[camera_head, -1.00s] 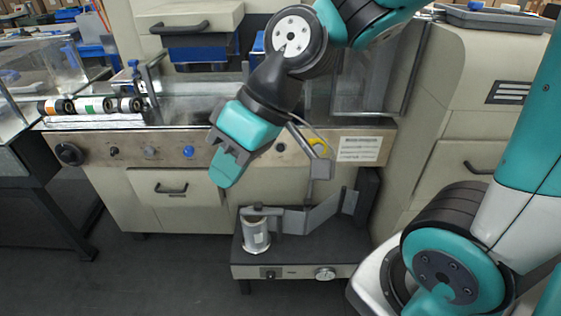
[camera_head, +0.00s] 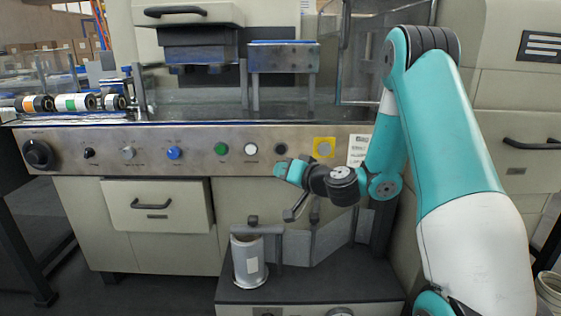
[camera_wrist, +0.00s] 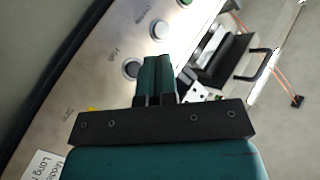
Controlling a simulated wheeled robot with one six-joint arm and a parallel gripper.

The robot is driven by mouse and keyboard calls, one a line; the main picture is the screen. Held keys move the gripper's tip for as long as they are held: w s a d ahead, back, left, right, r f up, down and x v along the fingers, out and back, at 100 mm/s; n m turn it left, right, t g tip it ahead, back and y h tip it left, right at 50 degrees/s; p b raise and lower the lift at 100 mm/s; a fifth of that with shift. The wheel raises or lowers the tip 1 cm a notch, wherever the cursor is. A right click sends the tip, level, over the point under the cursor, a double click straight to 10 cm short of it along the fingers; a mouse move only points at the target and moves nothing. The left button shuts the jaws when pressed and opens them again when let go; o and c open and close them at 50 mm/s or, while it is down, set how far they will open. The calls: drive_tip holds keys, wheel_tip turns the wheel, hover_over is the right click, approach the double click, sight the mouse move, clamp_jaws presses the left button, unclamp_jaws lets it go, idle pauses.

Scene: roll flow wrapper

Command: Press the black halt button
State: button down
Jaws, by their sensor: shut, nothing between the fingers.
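The black halt button (camera_head: 281,149) sits on the metal control panel (camera_head: 200,140), right of the white button (camera_head: 251,149). In the wrist view it is the dark round button in a light ring (camera_wrist: 131,68). My gripper (camera_head: 279,170) is shut and empty, just below the black button in the head view. In the wrist view the closed fingertips (camera_wrist: 160,62) show beside the button, covering part of the panel edge. I cannot tell the gap between fingertips and panel.
The green button (camera_head: 221,149), blue knob (camera_head: 174,153) and other controls are further left. A yellow-backed control (camera_head: 324,148) and white label (camera_head: 358,150) are to the right. A metal canister (camera_head: 248,260) stands on the low machine below my gripper.

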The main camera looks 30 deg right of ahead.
sight(281, 149)
drive_tip(key=shift+w+r, duration=0.1)
drive_tip(key=shift+w+d+p, duration=0.8)
drive_tip(key=shift+w+p, duration=0.15)
drive_tip(key=shift+w, duration=0.25)
drive_tip(key=shift+w+d+p, duration=0.8)
drive_tip(key=shift+w+p, duration=0.15)
drive_tip(key=shift+w, duration=0.2)
drive_tip(key=shift+w+d+p, duration=0.8)
drive_tip(key=shift+w+p, duration=0.15)
drive_tip(key=shift+w, duration=0.25)
drive_tip(key=shift+w, duration=0.1)
drive_tip(key=shift+w+d, duration=0.25)
drive_tip(key=shift+w+d, duration=0.25)
drive_tip(key=shift+w, duration=0.1)
idle(0.6)
drive_tip(key=shift+s+a+b, duration=0.45)
drive_tip(key=shift+s+b, duration=0.1)
drive_tip(key=shift+s, duration=0.15)
